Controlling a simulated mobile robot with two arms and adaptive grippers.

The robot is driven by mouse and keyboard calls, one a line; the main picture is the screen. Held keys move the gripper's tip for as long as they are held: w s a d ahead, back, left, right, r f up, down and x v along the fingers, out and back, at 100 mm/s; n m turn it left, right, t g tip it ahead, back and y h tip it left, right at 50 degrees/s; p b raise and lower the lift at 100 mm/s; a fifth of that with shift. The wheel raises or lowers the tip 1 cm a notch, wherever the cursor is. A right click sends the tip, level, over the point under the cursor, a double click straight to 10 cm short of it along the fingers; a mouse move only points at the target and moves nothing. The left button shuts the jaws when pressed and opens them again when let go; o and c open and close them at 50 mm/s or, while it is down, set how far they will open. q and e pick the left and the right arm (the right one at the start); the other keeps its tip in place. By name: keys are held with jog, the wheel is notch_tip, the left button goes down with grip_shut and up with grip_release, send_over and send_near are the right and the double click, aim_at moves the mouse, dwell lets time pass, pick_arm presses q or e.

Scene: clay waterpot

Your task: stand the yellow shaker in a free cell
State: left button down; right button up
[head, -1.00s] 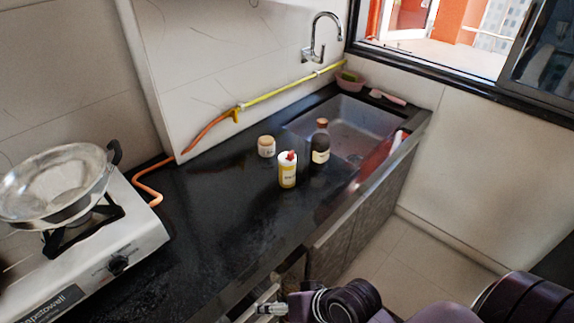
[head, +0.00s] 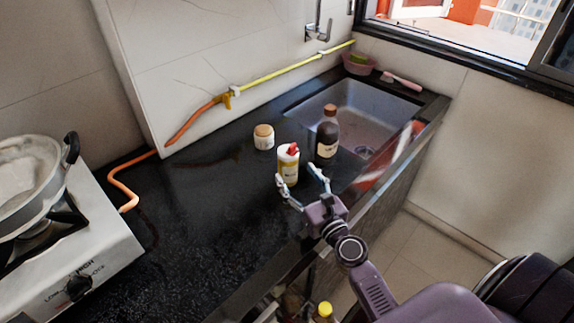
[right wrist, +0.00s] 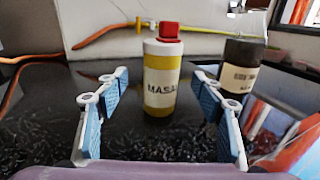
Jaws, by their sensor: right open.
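The yellow shaker (head: 288,168), with a white top, red cap and a label, stands upright on the dark counter. In the right wrist view the shaker (right wrist: 162,85) is centred ahead, beyond the fingertips. My right gripper (head: 300,178) is open and low over the counter, just on the near side of the shaker. Its fingers (right wrist: 160,92) spread to the left and right of the shaker's line, with nothing held. No container with cells can be made out in these views. My left gripper does not show.
A dark bottle (head: 327,135) stands close right of the shaker, by the sink (head: 370,108). A small jar (head: 264,137) with a tan lid is behind left. The stove (head: 85,250) with a pan (head: 30,185) is at left. The counter between is clear.

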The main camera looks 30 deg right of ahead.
aim_at(291, 170)
jog(key=shift+w+d, duration=0.45)
jog(key=shift+w, duration=0.05)
jog(key=shift+w+d, duration=0.1)
jog(key=shift+w, duration=0.15)
jog(key=shift+w+a, duration=0.2)
jog(key=shift+w, duration=0.1)
jog(key=w, duration=0.4)
jog(key=shift+w+a+f, duration=0.1)
jog(key=shift+a+f, duration=0.15)
jog(key=shift+w+d, duration=0.1)
jog(key=shift+w, duration=0.15)
jog(key=shift+f, duration=0.1)
jog(key=shift+d, duration=0.15)
jog(key=shift+c, duration=1.8)
jog(key=shift+w, duration=0.1)
jog(key=shift+c, duration=1.3)
jog(key=shift+a, duration=0.2)
jog(key=c, duration=0.5)
jog(key=shift+c, duration=1.2)
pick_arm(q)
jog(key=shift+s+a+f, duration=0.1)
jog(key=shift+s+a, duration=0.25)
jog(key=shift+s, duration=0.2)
pick_arm(e)
jog(key=shift+d, duration=0.1)
